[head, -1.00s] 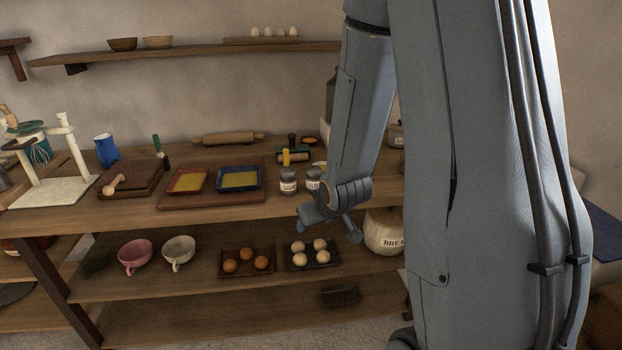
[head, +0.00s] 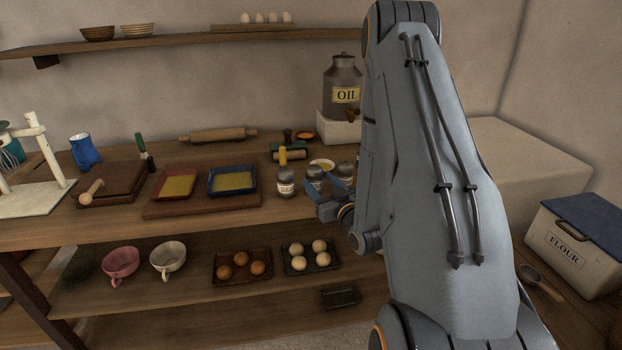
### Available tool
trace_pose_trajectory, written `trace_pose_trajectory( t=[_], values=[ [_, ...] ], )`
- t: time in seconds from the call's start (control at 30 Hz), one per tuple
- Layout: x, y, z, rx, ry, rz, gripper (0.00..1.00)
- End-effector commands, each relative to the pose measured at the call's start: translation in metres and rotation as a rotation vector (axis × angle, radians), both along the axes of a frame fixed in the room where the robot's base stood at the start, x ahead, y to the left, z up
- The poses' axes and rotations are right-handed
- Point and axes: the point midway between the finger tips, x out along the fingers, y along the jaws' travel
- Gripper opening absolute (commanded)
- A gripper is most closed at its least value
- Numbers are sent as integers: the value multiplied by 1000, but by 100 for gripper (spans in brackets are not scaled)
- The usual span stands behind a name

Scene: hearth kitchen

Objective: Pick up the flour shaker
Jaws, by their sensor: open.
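Small glass shakers with grey lids and pale labels stand on the wooden counter: a left one (head: 286,183), a middle one (head: 314,177) and a right one (head: 345,172). Their labels are too small to read, so I cannot tell which is the flour shaker. My gripper (head: 328,199) is open and empty at the counter's front edge, just in front of the middle and right shakers. Its fingers point left in the picture and partly cover the right shaker's lower part. I cannot tell whether it touches any of them.
Blue and red trays (head: 233,194) lie on a board left of the shakers. An oil can (head: 343,85) stands on a white block. The shelf below holds egg trays (head: 311,271). A flour bin (head: 570,246) is at right.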

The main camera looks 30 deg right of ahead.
Motion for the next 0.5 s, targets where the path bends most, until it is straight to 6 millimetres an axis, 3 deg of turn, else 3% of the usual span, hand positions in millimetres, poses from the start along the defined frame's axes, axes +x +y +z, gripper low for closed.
trace_pose_trajectory(
  t=[0.1,0.37,0.5],
  values=[
    [17,-4,2,-1,-1,-4,53],
    [36,-3,0,0,1,-3,53],
    [55,1,-2,-1,1,1,53]
  ],
)
